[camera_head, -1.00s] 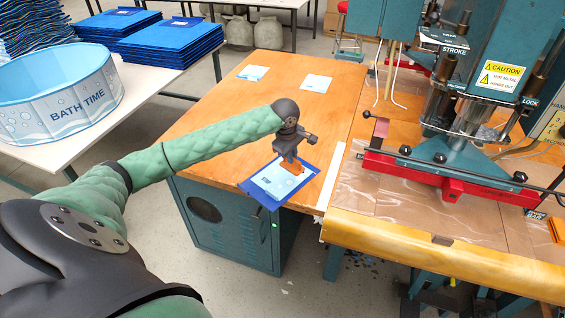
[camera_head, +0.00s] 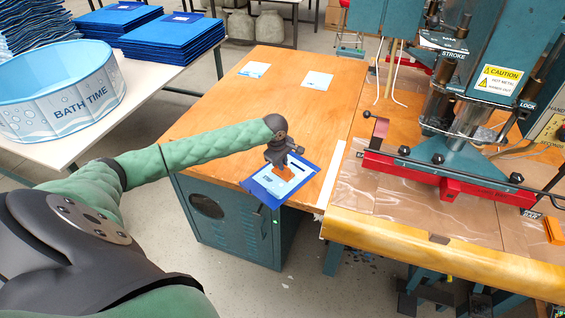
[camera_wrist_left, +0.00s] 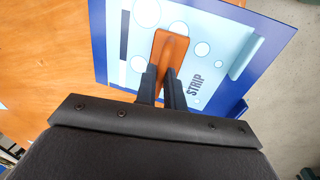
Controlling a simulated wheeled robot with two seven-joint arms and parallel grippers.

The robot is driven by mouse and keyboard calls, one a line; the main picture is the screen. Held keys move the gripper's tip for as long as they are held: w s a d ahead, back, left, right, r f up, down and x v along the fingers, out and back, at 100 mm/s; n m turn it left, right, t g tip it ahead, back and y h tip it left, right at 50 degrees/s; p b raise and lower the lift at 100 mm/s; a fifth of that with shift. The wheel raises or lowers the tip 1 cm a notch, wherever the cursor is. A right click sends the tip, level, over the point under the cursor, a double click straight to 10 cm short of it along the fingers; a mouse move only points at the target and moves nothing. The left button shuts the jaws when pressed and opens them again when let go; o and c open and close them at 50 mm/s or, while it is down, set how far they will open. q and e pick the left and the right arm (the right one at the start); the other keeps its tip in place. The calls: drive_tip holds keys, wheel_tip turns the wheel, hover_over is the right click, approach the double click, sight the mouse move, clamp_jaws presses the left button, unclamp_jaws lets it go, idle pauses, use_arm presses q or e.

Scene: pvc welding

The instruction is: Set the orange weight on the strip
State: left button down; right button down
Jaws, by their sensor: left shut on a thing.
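The orange weight (camera_head: 284,172) is held low over the corner of the wooden table. It also shows in the left wrist view (camera_wrist_left: 169,48), upright in the picture between two dark fingers. My left gripper (camera_wrist_left: 161,84) is shut on its near end; in the head view the gripper (camera_head: 281,163) points down. Below the weight lies a blue sheet (camera_head: 252,186) with a light blue printed panel (camera_wrist_left: 212,62) marked STRIP. The weight overlaps the panel in both views; whether it touches it I cannot tell. My right gripper is out of view.
The wooden table (camera_head: 215,125) is mostly bare, with two pale cards (camera_head: 317,79) at its back. To the right stands the welding press (camera_head: 470,120) with a red bar (camera_head: 420,174). An orange block (camera_head: 554,230) lies at far right. A tub (camera_head: 60,95) stands at left.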

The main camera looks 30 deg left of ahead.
use_arm(q)
drive_tip(key=c, duration=1.5)
unclamp_jaws()
drive_tip(key=shift+f, duration=0.1)
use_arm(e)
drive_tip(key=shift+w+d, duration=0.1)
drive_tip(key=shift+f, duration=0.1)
